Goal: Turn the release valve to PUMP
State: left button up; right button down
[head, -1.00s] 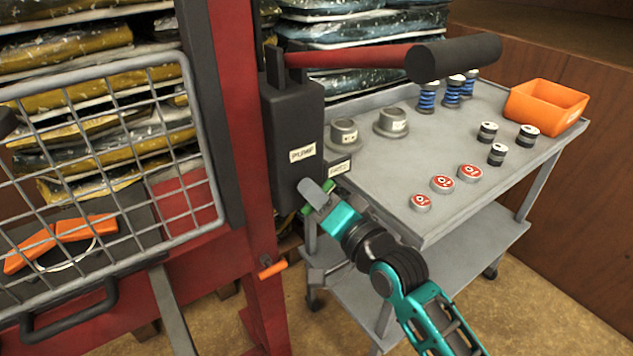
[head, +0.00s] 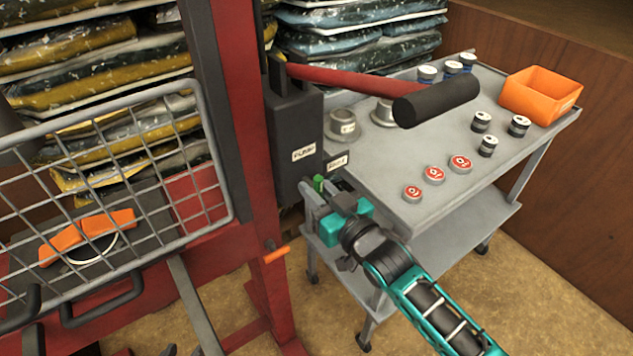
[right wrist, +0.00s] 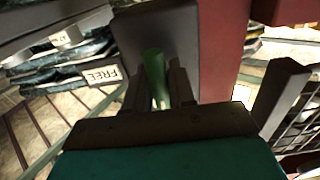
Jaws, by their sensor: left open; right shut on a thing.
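The release valve's green handle (head: 318,184) is at the lower right corner of a dark block (head: 291,140). The block carries a PUMP label (head: 303,153) on its front and a FREE label (head: 337,162) to the right. My right gripper (head: 320,190) is shut on the green handle, seen between its fingers in the right wrist view (right wrist: 156,75). There the FREE label (right wrist: 103,73) is left of the handle. The fingers hide part of the handle, so its exact setting is unclear. Dark finger-like parts of my left gripper (head: 28,322) show at the lower left edge, away from the valve.
A red lever with a black grip (head: 437,101) extends right above the block. A grey cart (head: 400,190) stands behind my right arm with cups, cans, red-topped discs and an orange bin (head: 541,95). A wire mesh guard (head: 215,150) stands left of the red post.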

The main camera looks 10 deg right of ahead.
jog(key=shift+n+p, duration=0.45)
jog(key=shift+n, duration=0.65)
jog(key=c, duration=0.9)
grip_release()
jog(key=shift+c, duration=0.2)
jog(key=v, duration=1.3)
